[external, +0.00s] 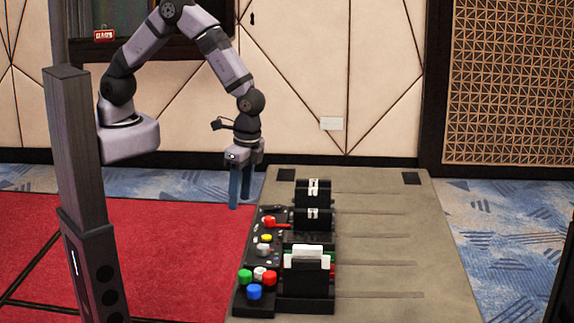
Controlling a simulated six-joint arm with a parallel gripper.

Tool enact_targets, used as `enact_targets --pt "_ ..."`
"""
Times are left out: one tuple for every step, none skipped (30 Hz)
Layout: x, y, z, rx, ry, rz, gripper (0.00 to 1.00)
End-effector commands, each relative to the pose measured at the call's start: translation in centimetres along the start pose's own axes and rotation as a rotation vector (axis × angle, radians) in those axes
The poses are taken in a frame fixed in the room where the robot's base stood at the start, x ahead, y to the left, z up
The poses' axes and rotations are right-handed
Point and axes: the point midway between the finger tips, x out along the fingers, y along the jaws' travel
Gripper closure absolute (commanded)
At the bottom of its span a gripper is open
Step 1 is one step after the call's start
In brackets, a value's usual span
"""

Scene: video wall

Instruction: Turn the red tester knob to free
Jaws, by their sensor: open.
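The red tester knob (268,221) sits on a black panel (262,264) near the left edge of the table, with a red pointer or handle reaching to its right. Its markings are too small to read. My gripper (240,204) points down with two blue fingers, apart and empty. In the picture it is up and to the left of the red knob, not touching it. How high it is above the table edge is hard to tell.
A yellow button (266,238) and a grey knob (263,250) lie nearer than the red knob. Green (245,276), red and blue (255,292) buttons are at the front. Black holders (306,280) stand right of the panel. The table's right side (400,240) is clear.

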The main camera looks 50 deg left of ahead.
Motion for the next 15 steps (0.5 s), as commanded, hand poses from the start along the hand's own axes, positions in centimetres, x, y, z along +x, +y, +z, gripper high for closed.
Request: enact_targets --pt "-0.2 -0.4 -2.3 0.016 0.038 -0.003 0.58" --pt "-1.0 -0.5 -3.6 0.031 0.065 -0.006 0.58" --pt "-2.2 -0.7 -5.2 0.051 0.102 -0.010 0.58" --pt "-3.0 -0.8 -6.2 0.067 0.125 -0.014 0.58" --pt "-3.6 -0.8 -7.0 0.084 0.144 -0.018 0.58" --pt "-4.4 -0.9 -8.0 0.111 0.164 -0.022 0.58" --pt "-4.7 -0.9 -8.2 0.138 0.168 -0.025 0.58" --pt "-4.5 -0.9 -7.9 0.162 0.157 -0.025 0.58" --pt "-4.4 -0.9 -7.7 0.186 0.151 -0.026 0.58" --pt "-4.4 -0.9 -7.6 0.199 0.149 -0.027 0.58" --pt "-4.4 -0.9 -7.6 0.211 0.148 -0.028 0.58" --pt "-4.4 -0.9 -7.6 0.220 0.148 -0.028 0.58" --pt "-4.4 -0.9 -7.6 0.224 0.148 -0.029 0.58" --pt "-4.4 -0.9 -7.6 0.227 0.148 -0.029 0.58" --pt "-4.4 -0.9 -7.6 0.229 0.147 -0.029 0.58"
